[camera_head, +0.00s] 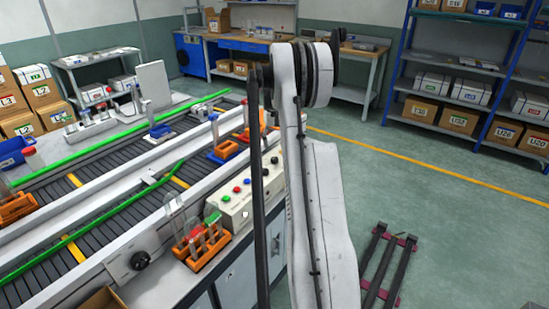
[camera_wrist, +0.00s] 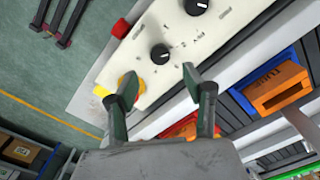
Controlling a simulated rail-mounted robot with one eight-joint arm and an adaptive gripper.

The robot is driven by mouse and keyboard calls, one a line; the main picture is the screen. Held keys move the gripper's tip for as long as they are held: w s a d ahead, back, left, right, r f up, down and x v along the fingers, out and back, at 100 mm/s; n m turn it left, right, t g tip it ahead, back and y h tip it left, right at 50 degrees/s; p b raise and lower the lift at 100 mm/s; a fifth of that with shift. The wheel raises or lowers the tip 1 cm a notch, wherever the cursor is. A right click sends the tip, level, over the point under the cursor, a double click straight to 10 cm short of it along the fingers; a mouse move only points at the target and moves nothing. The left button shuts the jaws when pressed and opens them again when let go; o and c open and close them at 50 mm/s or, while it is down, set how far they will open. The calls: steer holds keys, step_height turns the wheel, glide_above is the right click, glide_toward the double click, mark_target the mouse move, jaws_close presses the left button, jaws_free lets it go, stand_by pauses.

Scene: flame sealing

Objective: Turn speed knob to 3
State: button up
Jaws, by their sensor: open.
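In the wrist view a pale control panel (camera_wrist: 178,33) carries a black knob (camera_wrist: 160,53) with a light pointer line. A second black knob (camera_wrist: 195,6) sits at the top edge of the picture. Marks surround the knobs, too small to read, so I cannot tell which is the speed knob or its setting. My gripper (camera_wrist: 159,80) is open, its two dark green fingers spread apart. In the picture the nearer knob lies just beyond the gap between the fingertips, and nothing is held.
A red button (camera_wrist: 121,28) and a yellow part (camera_wrist: 128,84) partly behind the left finger sit near the knobs. An orange holder (camera_wrist: 275,88) stands to the right. In the head view, an orange tube rack (camera_head: 200,247) stands by a panel with coloured buttons (camera_head: 237,196).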

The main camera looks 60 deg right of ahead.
mark_target(274, 158)
step_height(274, 158, down, 8)
steer(key=shift+r, duration=0.25)
jaws_close()
stand_by(0.3)
steer(key=shift+m, duration=0.3)
